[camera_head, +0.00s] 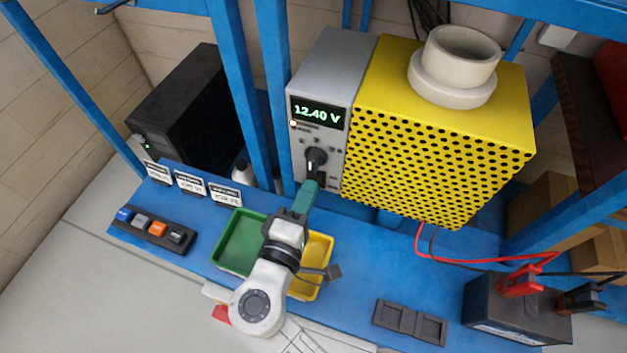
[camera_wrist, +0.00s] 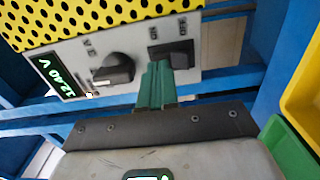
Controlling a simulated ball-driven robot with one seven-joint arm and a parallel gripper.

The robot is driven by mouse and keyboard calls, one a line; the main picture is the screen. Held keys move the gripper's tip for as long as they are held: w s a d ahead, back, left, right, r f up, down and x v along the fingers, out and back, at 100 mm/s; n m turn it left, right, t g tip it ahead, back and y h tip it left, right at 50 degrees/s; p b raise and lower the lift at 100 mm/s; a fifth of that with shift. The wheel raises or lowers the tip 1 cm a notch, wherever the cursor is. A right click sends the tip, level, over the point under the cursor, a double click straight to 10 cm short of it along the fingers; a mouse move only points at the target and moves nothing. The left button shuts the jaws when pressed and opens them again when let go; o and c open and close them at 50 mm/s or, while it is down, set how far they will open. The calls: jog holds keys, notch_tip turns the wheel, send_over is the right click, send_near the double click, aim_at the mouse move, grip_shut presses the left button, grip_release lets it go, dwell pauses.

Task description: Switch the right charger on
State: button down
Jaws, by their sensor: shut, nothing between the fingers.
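A grey charger (camera_head: 333,75) with a lit green display (camera_head: 318,113) reading 12.40 V stands at the back of the blue bench. Its front carries a black knob (camera_head: 316,158), also seen in the wrist view (camera_wrist: 114,69), and a small orange light near the display. A dark rocker switch (camera_wrist: 184,47) sits beside the knob in the wrist view, partly covered by my green fingertips. My gripper (camera_head: 306,190) is shut and empty, with its tips (camera_wrist: 165,70) right at the switch. I cannot tell whether they touch it or which way the rocker is tipped.
A yellow perforated box (camera_head: 430,130) adjoins the charger on the right. A black unit (camera_head: 190,105) stands at left behind blue posts. Green (camera_head: 232,245) and yellow (camera_head: 318,250) trays lie under my arm. A battery (camera_head: 500,310) with red and black clamps is at front right.

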jog(key=v, duration=0.7)
jog(key=shift+s, duration=0.2)
jog(key=shift+a, duration=0.1)
dwell(0.7)
